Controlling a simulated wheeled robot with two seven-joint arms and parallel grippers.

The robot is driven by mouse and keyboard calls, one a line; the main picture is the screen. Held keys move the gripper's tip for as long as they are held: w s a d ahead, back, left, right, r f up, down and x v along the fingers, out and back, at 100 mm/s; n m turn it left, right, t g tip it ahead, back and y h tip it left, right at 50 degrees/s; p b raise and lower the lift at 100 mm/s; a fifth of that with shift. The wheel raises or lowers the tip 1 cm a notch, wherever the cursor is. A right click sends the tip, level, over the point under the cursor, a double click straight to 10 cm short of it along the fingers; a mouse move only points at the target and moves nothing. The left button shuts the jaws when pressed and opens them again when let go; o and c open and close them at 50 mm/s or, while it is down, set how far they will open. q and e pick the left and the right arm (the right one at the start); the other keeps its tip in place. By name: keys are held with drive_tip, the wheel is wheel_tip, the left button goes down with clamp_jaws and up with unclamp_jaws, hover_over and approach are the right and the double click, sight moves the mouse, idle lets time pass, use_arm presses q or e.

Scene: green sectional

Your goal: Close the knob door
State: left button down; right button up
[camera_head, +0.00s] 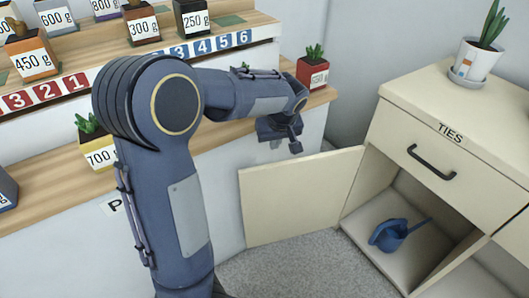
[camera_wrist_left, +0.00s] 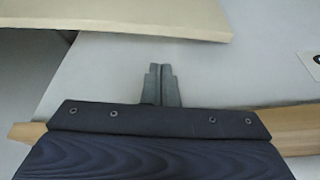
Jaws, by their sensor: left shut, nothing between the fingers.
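The cabinet door (camera_head: 300,193) is a cream panel, standing open and swung out to the left of the cream cabinet (camera_head: 455,100). No knob shows on the side of the door that I see. My left gripper (camera_head: 296,147) is just above the door's top edge, in front of the white counter; contact cannot be told. In the left wrist view its fingers (camera_wrist_left: 161,84) are shut together with nothing between them, and a cream panel edge (camera_wrist_left: 150,18) lies beyond them at the top. My right gripper is not in view.
A blue watering can (camera_head: 392,234) sits inside the open compartment. A drawer with a dark handle (camera_head: 430,162) and a TIES label is above it. A potted plant (camera_head: 474,62) stands on top. The counter at left holds several labelled weight pots. Grey carpet (camera_head: 300,270) is clear below the door.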

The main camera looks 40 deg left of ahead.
use_arm(q)
drive_tip(key=b+x, duration=0.2)
drive_tip(key=x, duration=0.6)
drive_tip(key=shift+f+b, duration=0.25)
drive_tip(key=shift+b, duration=0.05)
drive_tip(key=shift+d, duration=0.1)
